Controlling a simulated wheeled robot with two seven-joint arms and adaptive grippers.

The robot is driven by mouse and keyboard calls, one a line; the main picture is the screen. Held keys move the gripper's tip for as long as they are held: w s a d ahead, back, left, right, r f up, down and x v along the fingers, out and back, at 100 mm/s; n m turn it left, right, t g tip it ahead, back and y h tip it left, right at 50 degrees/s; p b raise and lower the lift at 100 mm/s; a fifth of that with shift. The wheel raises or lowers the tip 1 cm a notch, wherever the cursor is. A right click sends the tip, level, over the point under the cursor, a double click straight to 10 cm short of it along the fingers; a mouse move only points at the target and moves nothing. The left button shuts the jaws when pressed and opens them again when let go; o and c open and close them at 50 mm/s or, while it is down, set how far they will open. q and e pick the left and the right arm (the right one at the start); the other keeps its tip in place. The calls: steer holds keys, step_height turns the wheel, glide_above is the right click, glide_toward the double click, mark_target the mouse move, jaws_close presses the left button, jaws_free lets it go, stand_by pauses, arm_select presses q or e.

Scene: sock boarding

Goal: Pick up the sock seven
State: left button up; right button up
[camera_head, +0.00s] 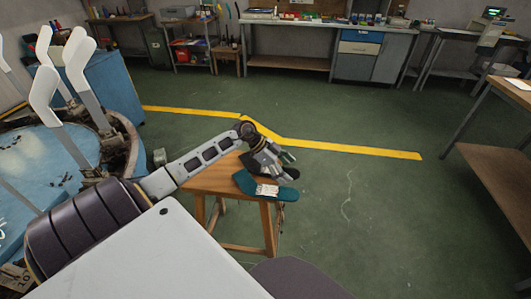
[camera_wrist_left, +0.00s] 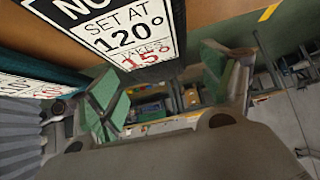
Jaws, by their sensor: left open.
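A teal sock (camera_head: 244,181) with a white label lies on top of the wooden stool (camera_head: 215,178). A dark sock-like piece (camera_head: 291,171) lies behind it, partly hidden by my gripper. No number seven is readable on either. My left gripper (camera_head: 283,164) is open just above the stool top, over the dark piece and behind the teal sock. In the left wrist view the fingers (camera_wrist_left: 160,92) stand apart, with a printed white label (camera_wrist_left: 125,30) between and beyond them. A teal edge with another label (camera_wrist_left: 30,88) shows at left. My right gripper is out of view.
A round blue-topped machine (camera_head: 40,160) with upright white boards (camera_head: 77,60) stands at the left. A wooden table (camera_head: 500,135) is at the right edge. Benches line the back wall. The green floor (camera_head: 350,200) right of the stool is clear.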

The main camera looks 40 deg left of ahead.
arm_select(q)
steer(key=shift+d, duration=0.1)
stand_by(0.4)
steer(key=c, duration=0.9)
